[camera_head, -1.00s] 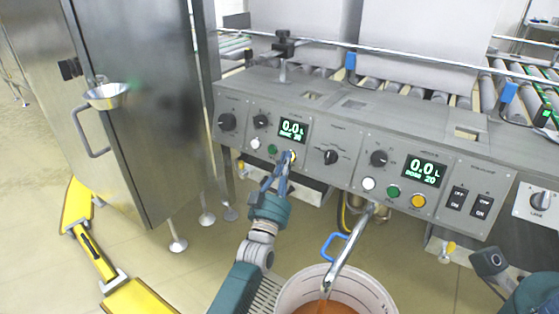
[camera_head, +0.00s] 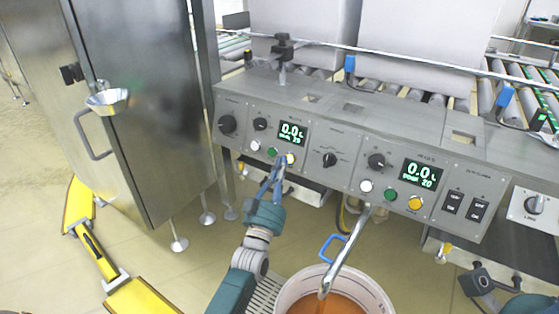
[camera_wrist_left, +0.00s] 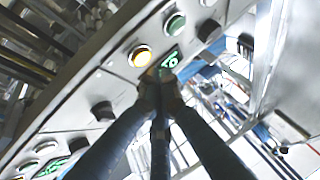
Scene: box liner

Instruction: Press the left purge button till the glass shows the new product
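My left gripper (camera_head: 281,162) is just left of and below this button. Its fingertips (camera_wrist_left: 160,84) are together and hold nothing. The button's face shows beside them; I cannot tell whether they touch it. I cannot make out a sight glass for the left side; my arm may hide it. My right gripper cannot be made out; only parts of my right arm show at lower right.
A green button (camera_head: 272,152) and a white button (camera_head: 255,145) sit left of the yellow one. The right panel has its own yellow button (camera_head: 415,203). A metal spout (camera_head: 347,250) hangs over a white bucket (camera_head: 385,293) with orange liquid. A steel cabinet (camera_head: 150,110) stands left.

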